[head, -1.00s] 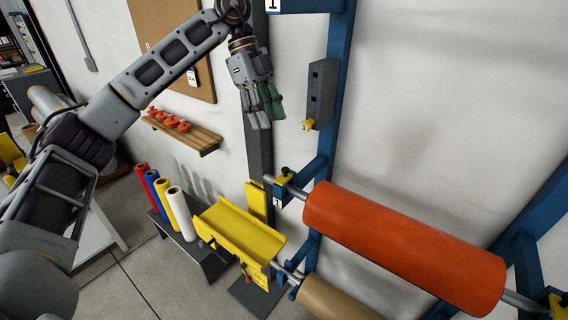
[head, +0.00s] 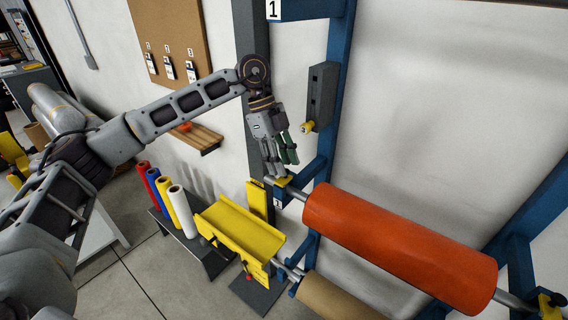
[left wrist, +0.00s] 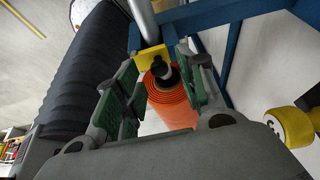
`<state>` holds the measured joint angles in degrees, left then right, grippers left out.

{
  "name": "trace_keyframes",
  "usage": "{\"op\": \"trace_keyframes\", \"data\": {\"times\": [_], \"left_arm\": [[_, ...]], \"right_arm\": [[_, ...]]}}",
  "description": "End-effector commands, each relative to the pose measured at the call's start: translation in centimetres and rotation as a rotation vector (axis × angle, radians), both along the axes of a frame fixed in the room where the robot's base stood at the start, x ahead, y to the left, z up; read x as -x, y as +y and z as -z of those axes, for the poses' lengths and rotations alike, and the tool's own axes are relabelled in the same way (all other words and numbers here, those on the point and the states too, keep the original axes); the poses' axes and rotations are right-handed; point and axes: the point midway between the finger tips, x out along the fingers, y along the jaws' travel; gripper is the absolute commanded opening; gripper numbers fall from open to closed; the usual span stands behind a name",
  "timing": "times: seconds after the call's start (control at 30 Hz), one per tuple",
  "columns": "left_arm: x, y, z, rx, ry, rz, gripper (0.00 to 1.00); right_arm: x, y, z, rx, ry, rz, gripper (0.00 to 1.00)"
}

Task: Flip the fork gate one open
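Fork gate one (head: 284,181) is a small yellow plate with a black knob on the blue fork at the left end of the orange roll's shaft, above a tag marked 1. It also shows in the left wrist view as a yellow plate (left wrist: 150,58), with its black knob between my fingers. My left gripper (head: 284,164) is just above the gate, fingers pointing down. In the left wrist view its two green-padded fingers (left wrist: 163,85) are spread apart with nothing gripped. I cannot tell whether they touch the knob. My right gripper is not in view.
The orange roll (head: 400,238) hangs on its shaft across the blue frame (head: 328,130). A grey box (head: 320,95) with a yellow knob (head: 307,127) is right of my left gripper. A yellow trough (head: 238,230) and several coloured rolls stand below left. White wall lies behind.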

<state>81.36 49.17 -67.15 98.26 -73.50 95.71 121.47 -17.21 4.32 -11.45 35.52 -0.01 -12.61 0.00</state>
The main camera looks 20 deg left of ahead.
Motion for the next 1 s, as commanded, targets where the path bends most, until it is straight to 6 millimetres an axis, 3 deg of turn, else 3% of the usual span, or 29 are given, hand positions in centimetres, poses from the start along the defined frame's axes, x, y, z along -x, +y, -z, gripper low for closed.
{"op": "trace_keyframes", "data": {"times": [0.2,0.53,0.83,1.0], "left_arm": [[0.2,-0.5,1.2,0.001,0.001,0.0,0.4],[0.2,-0.6,1.4,0.001,0.0,0.0,0.4],[0.2,-0.5,1.4,0.001,0.0,0.0,0.02],[0.2,-0.5,1.4,0.001,0.0,0.0,0.0]], "right_arm": [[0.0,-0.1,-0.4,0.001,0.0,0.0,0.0],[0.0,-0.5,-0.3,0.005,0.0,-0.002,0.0],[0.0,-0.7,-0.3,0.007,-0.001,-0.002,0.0],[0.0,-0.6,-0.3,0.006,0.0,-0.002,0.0]]}}
